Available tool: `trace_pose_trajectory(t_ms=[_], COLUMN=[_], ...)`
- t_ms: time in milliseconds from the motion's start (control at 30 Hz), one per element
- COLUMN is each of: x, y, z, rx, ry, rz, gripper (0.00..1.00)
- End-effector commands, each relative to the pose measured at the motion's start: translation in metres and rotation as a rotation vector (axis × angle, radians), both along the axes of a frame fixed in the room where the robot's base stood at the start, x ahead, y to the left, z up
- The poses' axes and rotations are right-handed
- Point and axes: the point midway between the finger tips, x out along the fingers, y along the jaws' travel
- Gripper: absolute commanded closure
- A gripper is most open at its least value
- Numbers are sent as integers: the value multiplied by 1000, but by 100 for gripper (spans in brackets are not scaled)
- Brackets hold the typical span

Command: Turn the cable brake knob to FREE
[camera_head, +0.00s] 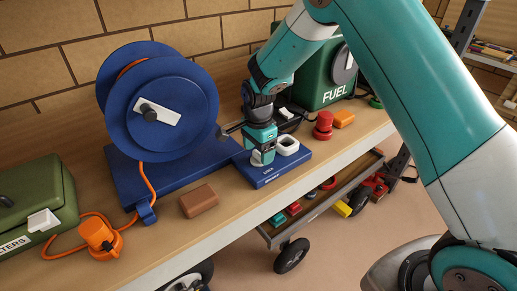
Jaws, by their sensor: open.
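The cable reel (188,98) is a blue drum with an orange cable, standing on a blue base (140,187) on the bench. A low blue plate (265,177) with small white lettering, seemingly LOCK, sits to the right of the reel. My gripper (262,158) points down over the left part of this plate, with its jaws open. A small pale piece shows at the fingertips; it may be the brake knob, but the gripper hides most of it. I cannot tell whether the jaws touch it, nor which way the knob points.
A brown block (198,201) lies near the bench's front edge. An orange plug (98,235) and green FILTERS box (35,205) are at left. A wheeled tray (325,198) is below.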

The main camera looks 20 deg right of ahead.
Motion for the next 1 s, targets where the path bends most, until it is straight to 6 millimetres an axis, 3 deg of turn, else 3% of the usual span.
trace_pose_trajectory(t_ms=[400, 467, 633, 1000], x=[0, 0, 0, 0], y=[0, 0, 0, 0], z=[-11, -11, -11, -11], rx=[0, 0, 0, 0], ry=[-1, -1, -1, -1], rz=[0, 0, 0, 47], gripper=[26, 35, 74, 75])
